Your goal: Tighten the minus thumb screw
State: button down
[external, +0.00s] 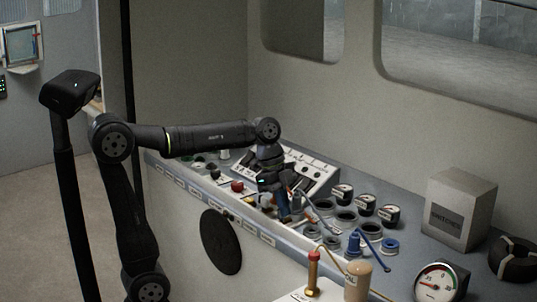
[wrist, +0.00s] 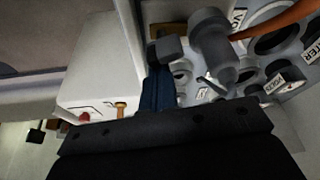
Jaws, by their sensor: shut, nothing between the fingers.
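My gripper (external: 284,210) points down over the console at its front middle, close to the front edge. Its dark body fills the bottom of the wrist view, and its jaws are shut with nothing held. A grey, knob-like post (wrist: 213,48) with a rounded head stands just ahead of the gripper in the wrist view. I cannot tell whether it is the minus thumb screw; no minus mark is readable. A dark blue piece (wrist: 158,92) with a dark grey block on its end is left of the post. The gripper hides part of this area in the external view.
An orange cable (wrist: 272,22) runs beside the post. Several round gauge holes and dark gauges (external: 365,204) lie right of the gripper. A grey box (external: 459,208) stands at right.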

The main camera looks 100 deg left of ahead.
jog(key=m, duration=0.3)
jog(key=m+g+h, duration=0.1)
jog(key=shift+s, duration=0.3)
jog(key=m, duration=0.2)
jog(key=m+g, duration=0.1)
jog(key=m, duration=0.1)
jog(key=shift+s, duration=0.25)
jog(key=shift+s+a, duration=0.1)
jog(key=shift+s, duration=0.05)
jog(key=shift+s+a, duration=0.25)
dwell(0.5)
jog(key=shift+s+a, duration=0.15)
jog(key=shift+a, duration=0.2)
dwell(0.5)
jog(key=shift+a, duration=0.1)
dwell(0.6)
jog(key=shift+w+d+r, duration=0.1)
jog(key=shift+w+d, duration=0.1)
jog(key=shift+d, duration=0.6)
notch_tip(320, 180, up, 9)
jog(key=w+a, duration=0.2)
jog(key=shift+w+a+r, duration=0.15)
jog(key=shift+a, duration=0.1)
